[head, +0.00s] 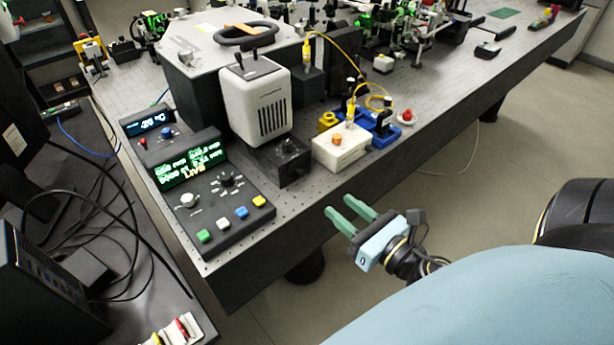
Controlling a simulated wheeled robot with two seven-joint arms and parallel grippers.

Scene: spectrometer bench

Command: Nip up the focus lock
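No part is clearly marked as the focus lock, and I cannot tell which one it is. A white box (341,150) with an orange knob (337,140) on top sits near the bench's front edge. Beside it is a blue mount (383,135) with black knobs and a yellow cable. A dark block (281,163) with a small knob sits under the white camera-like housing (258,98). My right gripper (341,204) has its two green fingers apart with nothing between them. It is off the bench's front edge, below the white box in the picture. My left gripper is not in view.
A control panel (222,222) with a green display, dials and coloured buttons stands on the bench's near left corner.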

